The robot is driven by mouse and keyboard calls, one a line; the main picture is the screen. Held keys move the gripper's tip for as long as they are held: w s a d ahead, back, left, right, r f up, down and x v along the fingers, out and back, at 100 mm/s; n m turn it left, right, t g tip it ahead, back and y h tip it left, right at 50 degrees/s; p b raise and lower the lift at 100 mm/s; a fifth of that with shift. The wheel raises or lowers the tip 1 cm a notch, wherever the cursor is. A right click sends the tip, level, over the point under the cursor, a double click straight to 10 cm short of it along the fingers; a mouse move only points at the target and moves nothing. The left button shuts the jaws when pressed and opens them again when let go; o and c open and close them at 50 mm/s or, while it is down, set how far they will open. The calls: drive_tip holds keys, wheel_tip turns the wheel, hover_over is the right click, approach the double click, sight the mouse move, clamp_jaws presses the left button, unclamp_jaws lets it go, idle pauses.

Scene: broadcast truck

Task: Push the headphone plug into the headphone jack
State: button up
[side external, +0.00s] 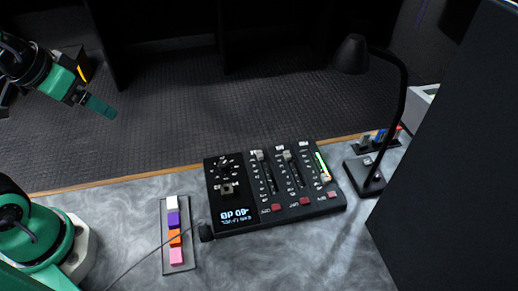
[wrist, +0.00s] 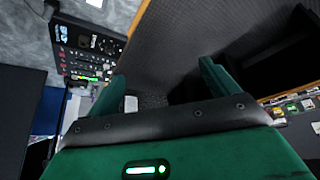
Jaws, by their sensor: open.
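A small black plug (side external: 206,232) on a thin dark cable lies at the left side of the black mixer panel (side external: 232,205), near its front corner. It touches or nearly touches the panel; I cannot tell whether it is in a jack. I cannot make out the headphone jack itself. My gripper (side external: 97,101) is up at the left, over the floor beyond the desk's back edge, well away from the plug. In the wrist view my gripper (wrist: 162,82) is open, with nothing between its green fingers. The mixer panel (wrist: 85,45) shows there at upper left.
A strip of coloured blocks (side external: 176,232) lies left of the panel, with the cable across it. A black desk lamp (side external: 366,175) and a large dark box (side external: 455,180) stand to the right. Bare grey desk (side external: 290,255) lies in front of the panel.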

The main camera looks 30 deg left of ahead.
drive_tip(key=c, duration=0.9)
drive_tip(key=m+g, duration=0.6)
drive_tip(key=m, duration=1.2)
hover_over(201, 223)
wheel_tip(201, 223, down, 14)
drive_tip(key=shift+f, duration=3.95)
clamp_jaws()
